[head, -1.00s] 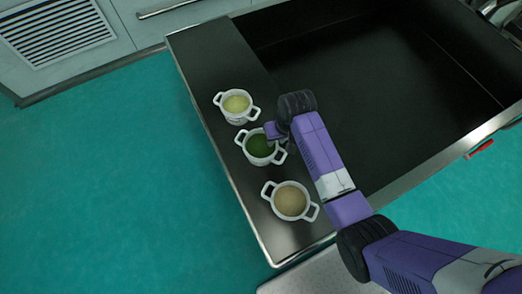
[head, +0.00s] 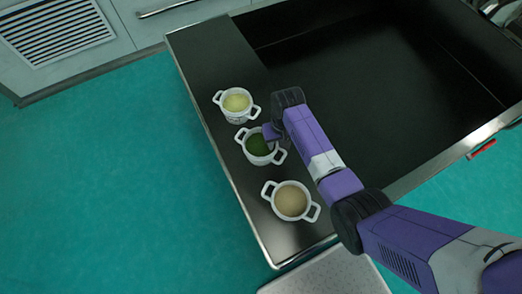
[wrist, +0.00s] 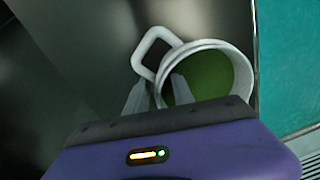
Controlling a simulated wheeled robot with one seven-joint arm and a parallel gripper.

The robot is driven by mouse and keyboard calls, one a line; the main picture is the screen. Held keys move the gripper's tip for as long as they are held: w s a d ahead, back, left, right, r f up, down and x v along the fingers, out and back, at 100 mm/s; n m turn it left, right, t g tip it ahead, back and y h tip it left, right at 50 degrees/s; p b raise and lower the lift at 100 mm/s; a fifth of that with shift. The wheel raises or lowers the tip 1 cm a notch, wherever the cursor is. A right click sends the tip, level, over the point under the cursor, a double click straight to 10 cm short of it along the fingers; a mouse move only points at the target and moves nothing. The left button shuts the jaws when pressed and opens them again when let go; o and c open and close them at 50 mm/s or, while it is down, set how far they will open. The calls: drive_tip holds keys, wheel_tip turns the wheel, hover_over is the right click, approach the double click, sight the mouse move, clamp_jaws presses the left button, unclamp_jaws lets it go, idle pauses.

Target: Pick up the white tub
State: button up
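Three white two-handled tubs stand in a row on the dark ledge. The middle tub (head: 246,150) holds something green and is the one at my gripper. The far tub (head: 223,108) holds pale yellow content, and the near tub (head: 273,208) holds beige content. My gripper (wrist: 160,92) is at the middle tub's rim, beside one handle. In the wrist view, its fingers are apart, one outside the tub (wrist: 243,75) near the handle and one over the green inside. The fingertips are partly hard to make out. In the head view, my wrist hides most of the gripper.
The dark ledge (head: 205,62) borders a large sunken black basin (head: 390,90) on the right. A metal edge bounds the ledge on the left, with green floor (head: 110,190) beyond. A light perforated panel (head: 325,275) lies at the bottom.

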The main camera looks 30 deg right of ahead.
drive_tip(key=shift+c, duration=0.4)
clamp_jaws()
drive_tip(key=shift+f, duration=0.1)
idle(1.0)
